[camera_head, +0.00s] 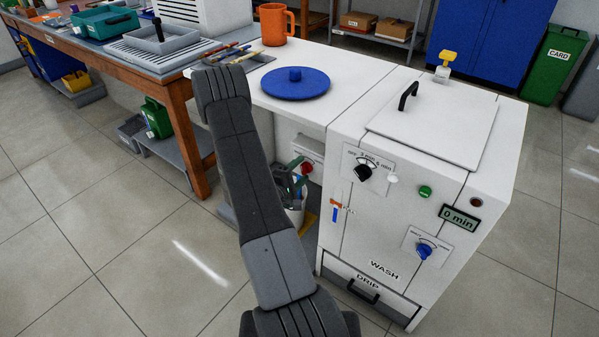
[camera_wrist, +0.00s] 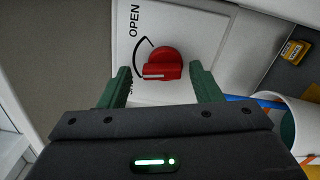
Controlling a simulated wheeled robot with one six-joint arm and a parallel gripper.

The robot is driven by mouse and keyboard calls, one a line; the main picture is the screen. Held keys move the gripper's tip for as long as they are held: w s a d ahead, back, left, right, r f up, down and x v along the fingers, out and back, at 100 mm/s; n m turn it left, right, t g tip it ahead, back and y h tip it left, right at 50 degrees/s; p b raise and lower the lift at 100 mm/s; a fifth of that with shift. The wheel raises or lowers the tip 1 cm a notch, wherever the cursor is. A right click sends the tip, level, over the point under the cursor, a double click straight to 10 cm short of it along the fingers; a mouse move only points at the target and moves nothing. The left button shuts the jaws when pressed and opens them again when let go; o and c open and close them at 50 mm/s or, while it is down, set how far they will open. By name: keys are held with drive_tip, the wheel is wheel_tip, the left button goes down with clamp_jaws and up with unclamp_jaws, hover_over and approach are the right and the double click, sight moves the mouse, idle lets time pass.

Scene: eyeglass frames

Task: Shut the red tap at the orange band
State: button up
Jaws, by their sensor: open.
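The red tap (camera_wrist: 163,62) is a round knob with a raised grip on a white panel (camera_wrist: 190,25) in the wrist view. A white line on its grip points left. OPEN is printed at the upper left, with a curved mark below it; lower lettering is mostly hidden behind the left finger. My gripper (camera_wrist: 164,82) is open, its green fingers on either side of the tap with gaps visible. In the head view my gripper (camera_head: 294,178) is low beside the red tap (camera_head: 306,168). An orange band (camera_head: 336,203) shows on the washer's left front edge.
The white washer (camera_head: 480,185) stands close on the right. A white bucket (camera_wrist: 303,125) with something blue in it is at the wrist view's right, below a small yellow-orange object (camera_wrist: 295,51). The white counter (camera_head: 345,75) overhangs the tap. Floor at left is clear.

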drive_tip(key=shift+a, duration=0.1)
drive_tip(key=p+v, duration=0.1)
drive_tip(key=v, duration=1.2)
drive_tip(key=shift+s, duration=0.35)
drive_tip(key=shift+a, duration=0.15)
idle(6.1)
